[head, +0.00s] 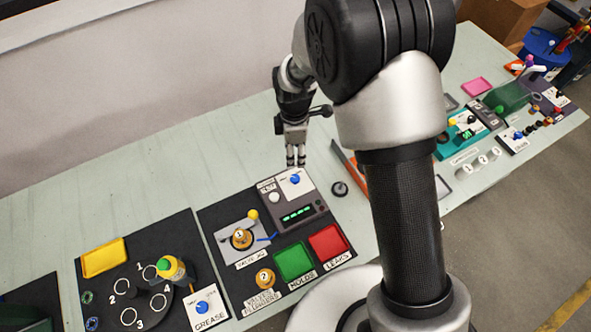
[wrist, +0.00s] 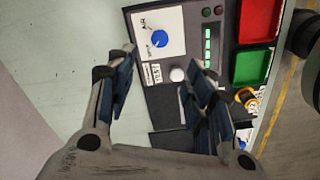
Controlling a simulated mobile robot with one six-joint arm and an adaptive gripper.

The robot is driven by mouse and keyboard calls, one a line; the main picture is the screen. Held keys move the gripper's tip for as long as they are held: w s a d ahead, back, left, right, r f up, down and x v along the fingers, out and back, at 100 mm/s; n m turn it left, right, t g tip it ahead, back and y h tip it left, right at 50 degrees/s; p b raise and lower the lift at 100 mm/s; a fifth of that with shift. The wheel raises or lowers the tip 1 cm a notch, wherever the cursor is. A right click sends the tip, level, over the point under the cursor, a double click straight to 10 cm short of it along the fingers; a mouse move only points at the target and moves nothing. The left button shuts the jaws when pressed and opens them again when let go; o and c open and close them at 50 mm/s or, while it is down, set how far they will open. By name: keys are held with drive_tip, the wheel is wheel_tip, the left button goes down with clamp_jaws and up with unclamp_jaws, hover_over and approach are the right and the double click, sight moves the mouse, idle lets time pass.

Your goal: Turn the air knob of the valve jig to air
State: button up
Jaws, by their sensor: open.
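The valve jig (head: 316,205) is a dark grey box with a green lit display and a white plate. Its blue air knob (head: 295,180) sits on that white plate; it also shows in the wrist view (wrist: 159,39), with small labels around it that I cannot read. My gripper (head: 296,162) points down just behind the knob in the head view. In the wrist view my gripper (wrist: 164,82) is open and empty, with the knob beyond the fingertips, between their lines. No finger visibly touches the knob. A white round button (wrist: 177,74) is beside the plate.
A green tray (head: 293,262) and red tray (head: 328,241) lie in front of the jig. A valve (head: 241,238) with a yellow ball stands to its left. Another blue knob (head: 202,307) is on the grease panel. The table behind is clear.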

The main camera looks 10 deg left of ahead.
sight(295, 178)
wheel_tip(295, 178, down, 15)
drive_tip(key=shift+r+b, duration=0.2)
drive_tip(key=shift+b, duration=1)
drive_tip(key=shift+c, duration=0.4)
drive_tip(key=c, duration=1)
